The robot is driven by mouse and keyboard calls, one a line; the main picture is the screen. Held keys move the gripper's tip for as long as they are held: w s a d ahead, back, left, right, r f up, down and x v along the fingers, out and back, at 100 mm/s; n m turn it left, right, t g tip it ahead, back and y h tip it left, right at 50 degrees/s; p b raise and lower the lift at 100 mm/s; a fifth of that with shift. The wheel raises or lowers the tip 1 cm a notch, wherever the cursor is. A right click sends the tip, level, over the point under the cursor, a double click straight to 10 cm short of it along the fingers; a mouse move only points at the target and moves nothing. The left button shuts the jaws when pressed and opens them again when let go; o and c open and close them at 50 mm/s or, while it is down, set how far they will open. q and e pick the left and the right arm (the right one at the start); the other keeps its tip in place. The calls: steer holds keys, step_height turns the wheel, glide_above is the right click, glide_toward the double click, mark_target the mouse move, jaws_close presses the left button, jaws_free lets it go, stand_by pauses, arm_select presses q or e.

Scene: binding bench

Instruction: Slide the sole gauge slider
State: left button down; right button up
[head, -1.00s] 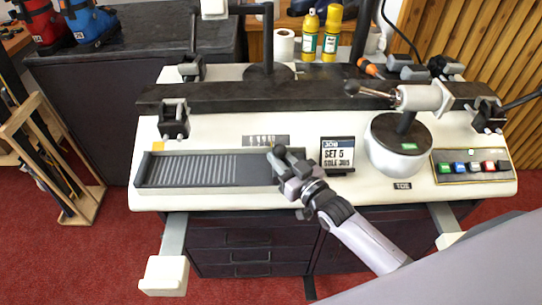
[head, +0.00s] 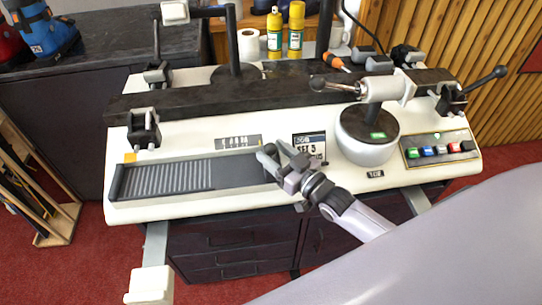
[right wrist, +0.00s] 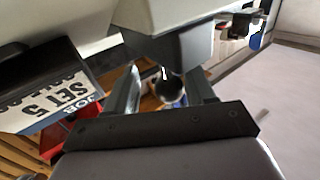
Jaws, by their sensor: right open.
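The sole gauge is a long dark tray with a ridged scale (head: 170,181) along the front left of the white bench. My right gripper (head: 272,155) is at the tray's right end and hides that end in the head view. In the right wrist view, my right gripper (right wrist: 167,82) is open, with one finger on each side of a dark round knob (right wrist: 168,92) below a grey block (right wrist: 168,50). I cannot tell whether the knob belongs to the slider or whether the fingers touch it. My left gripper is not in view.
A round toe unit (head: 366,140) and a button panel (head: 438,148) are to the right. A dark bar (head: 230,93) with clamps runs behind.

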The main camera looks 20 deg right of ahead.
steer(key=v, duration=0.6)
steer(key=shift+s+a+f, duration=0.25)
steer(key=shift+s+f, duration=0.05)
steer(key=shift+f, duration=0.15)
steer(key=s+a+f+m+g+h, duration=0.1)
steer(key=s+a+f+g+h, duration=0.2)
steer(key=s+f+g, duration=0.4)
steer(key=s+f, duration=0.4)
steer(key=s, duration=0.4)
steer(key=shift+s+a+f, duration=0.25)
steer(key=shift+s+a, duration=0.15)
stand_by(1.1)
